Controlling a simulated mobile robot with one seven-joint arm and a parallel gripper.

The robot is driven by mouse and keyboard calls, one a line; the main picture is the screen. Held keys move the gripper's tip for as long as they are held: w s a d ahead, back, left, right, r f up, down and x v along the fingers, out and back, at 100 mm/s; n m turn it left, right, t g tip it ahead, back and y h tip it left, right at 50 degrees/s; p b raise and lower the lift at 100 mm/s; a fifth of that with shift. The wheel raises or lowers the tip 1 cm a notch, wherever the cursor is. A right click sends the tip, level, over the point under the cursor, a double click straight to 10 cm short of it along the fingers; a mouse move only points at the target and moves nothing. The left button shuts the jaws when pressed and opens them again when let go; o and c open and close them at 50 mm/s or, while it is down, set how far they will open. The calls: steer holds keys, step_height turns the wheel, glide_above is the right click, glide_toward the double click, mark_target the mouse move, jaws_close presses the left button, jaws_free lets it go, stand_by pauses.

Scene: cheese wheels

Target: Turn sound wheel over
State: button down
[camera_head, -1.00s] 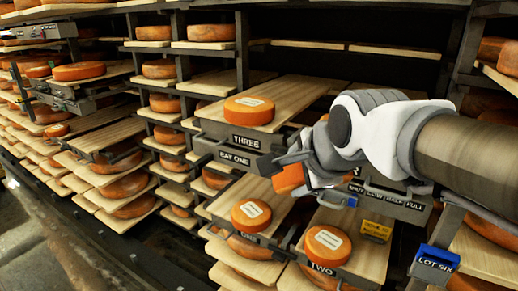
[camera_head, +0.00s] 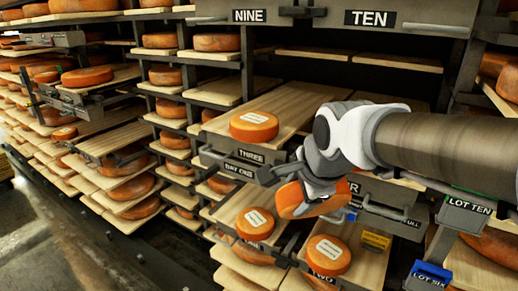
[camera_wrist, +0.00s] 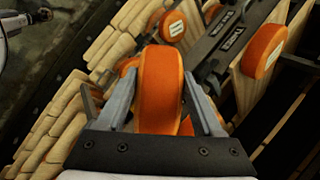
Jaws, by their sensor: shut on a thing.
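My gripper (camera_head: 287,180) is shut on an orange cheese wheel (camera_head: 298,200), held tilted on its edge in the air in front of the shelf fronts. In the wrist view the held wheel (camera_wrist: 160,90) stands on edge between the two grey fingers (camera_wrist: 157,105). Its flat faces are turned toward the fingers, so I cannot tell whether it bears a label. Three other orange wheels with white labels lie flat on boards: one by the sign THREE (camera_head: 254,126), one lower left (camera_head: 255,224), and one by the sign TWO (camera_head: 328,254).
A bare stretch of board (camera_head: 285,98) lies behind the wheel at THREE. Sign-bearing rails and handles (camera_head: 385,212) are close to my gripper. Racks of wheels (camera_head: 88,77) fill the left.

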steer(key=shift+w+r+g+p, duration=0.3)
steer(key=shift+g+p, duration=0.4)
steer(key=shift+p, duration=0.85)
steer(key=shift+w+r+g+p, duration=0.25)
steer(key=shift+g+p, duration=0.45)
steer(key=shift+p, duration=0.8)
steer(key=g+p, duration=0.1)
steer(key=p, duration=0.2)
steer(key=shift+w+a+g+h, duration=0.1)
steer(key=shift+w+g+h, duration=0.2)
steer(key=shift+w+g, duration=0.1)
